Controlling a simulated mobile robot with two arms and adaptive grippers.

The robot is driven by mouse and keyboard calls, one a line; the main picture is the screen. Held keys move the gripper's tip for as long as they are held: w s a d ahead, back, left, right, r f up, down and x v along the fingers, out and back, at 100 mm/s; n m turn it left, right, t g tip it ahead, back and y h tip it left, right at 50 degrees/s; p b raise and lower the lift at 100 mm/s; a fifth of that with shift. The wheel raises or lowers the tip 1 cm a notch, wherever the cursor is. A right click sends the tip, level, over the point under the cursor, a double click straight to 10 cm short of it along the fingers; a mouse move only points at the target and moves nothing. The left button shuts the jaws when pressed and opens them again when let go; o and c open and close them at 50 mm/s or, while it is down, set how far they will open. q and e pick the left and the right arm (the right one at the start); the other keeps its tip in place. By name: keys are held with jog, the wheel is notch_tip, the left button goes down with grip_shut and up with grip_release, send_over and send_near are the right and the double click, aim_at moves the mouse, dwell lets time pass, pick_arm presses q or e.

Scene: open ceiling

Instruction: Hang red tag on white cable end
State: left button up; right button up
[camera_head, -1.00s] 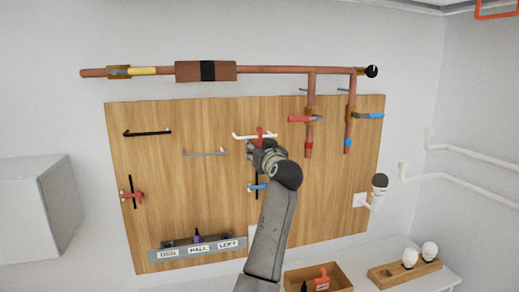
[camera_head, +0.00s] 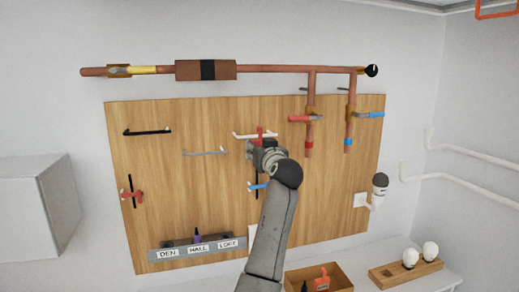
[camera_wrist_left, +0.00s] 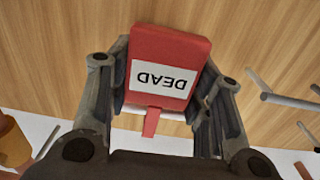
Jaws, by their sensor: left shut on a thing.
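My left gripper (camera_head: 262,146) is in front of the wooden board, at the white cable end (camera_head: 242,135). It is shut on the red tag (camera_head: 260,131), whose top shows just above the fingers and overlaps the white cable. In the left wrist view the red tag (camera_wrist_left: 170,45) sits between both fingers (camera_wrist_left: 158,100), its white DEAD label upside down. A pale strip shows behind the tag's narrow end there. I cannot tell whether the tag hangs on the cable or is only in front of it. My right gripper is not in view.
The board (camera_head: 150,225) also carries a black cable end (camera_head: 148,132), a grey one (camera_head: 205,153) and a labelled grey rail (camera_head: 190,250). Copper pipes (camera_head: 270,69) run along its top. An open box (camera_head: 335,271) and a bulb holder (camera_head: 405,274) stand below right.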

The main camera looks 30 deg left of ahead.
pick_arm(q)
jog(key=shift+f+b, duration=0.65)
jog(key=shift+f, duration=0.1)
dwell(0.4)
jog(key=o, duration=1.1)
